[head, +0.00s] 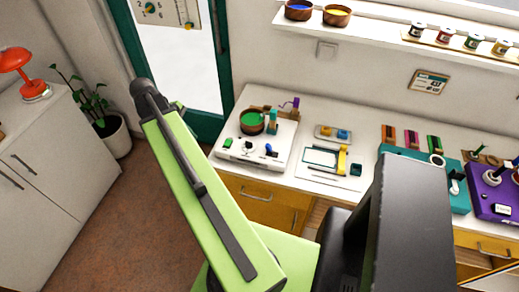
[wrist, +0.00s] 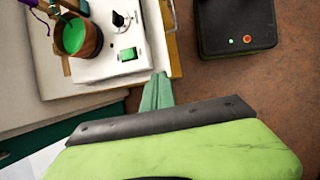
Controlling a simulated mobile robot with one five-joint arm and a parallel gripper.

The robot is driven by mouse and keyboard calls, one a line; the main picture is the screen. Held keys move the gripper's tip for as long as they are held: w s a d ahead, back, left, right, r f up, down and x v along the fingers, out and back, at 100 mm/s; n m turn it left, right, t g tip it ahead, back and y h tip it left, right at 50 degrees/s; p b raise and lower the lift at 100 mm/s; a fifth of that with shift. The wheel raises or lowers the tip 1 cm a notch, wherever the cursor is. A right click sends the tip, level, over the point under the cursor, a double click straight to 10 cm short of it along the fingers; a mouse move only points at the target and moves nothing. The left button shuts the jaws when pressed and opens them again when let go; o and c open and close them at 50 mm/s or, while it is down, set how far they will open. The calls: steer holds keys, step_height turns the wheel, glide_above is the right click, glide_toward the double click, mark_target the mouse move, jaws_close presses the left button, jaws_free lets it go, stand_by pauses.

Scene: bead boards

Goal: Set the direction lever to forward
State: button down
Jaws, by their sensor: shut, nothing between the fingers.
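A white bead spinner board (head: 285,130) stands on the white counter in the head view. It carries a wooden bowl of green beads (head: 252,121), a green rocker switch (head: 227,143), a black knob (head: 248,145) and a small blue-and-black lever (head: 269,149). The lever's direction and markings are too small to read. The wrist view shows the bowl (wrist: 78,36), knob (wrist: 121,19) and green switch (wrist: 127,54); I cannot make out the blue lever there. My gripper (wrist: 159,78) has its green fingers shut and empty, appearing just below the board's corner beside the switch.
A tray with a yellow tool (head: 342,160) lies right of the spinner, then teal (head: 455,190) and purple (head: 490,200) boards. A shelf (head: 400,28) with bowls and spools hangs above. A potted plant (head: 112,135) stands at left. Brown floor is open at lower left.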

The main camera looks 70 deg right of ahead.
mark_target(269, 149)
steer(key=s+d+g+b, duration=0.1)
steer(key=s+d, duration=0.4)
steer(key=s, duration=0.3)
steer(key=s+d+g+y, duration=0.1)
steer(key=s+d, duration=0.5)
steer(key=s, duration=0.2)
steer(key=shift+d+f+g+y+b, duration=0.15)
steer(key=shift+d+g+y+b, duration=0.15)
steer(key=shift+g+b, duration=0.1)
steer(key=b+x, duration=0.8)
steer(key=x, duration=0.2)
steer(key=shift+w+f, duration=0.1)
steer(key=shift+f, duration=0.05)
steer(key=shift+r, duration=0.25)
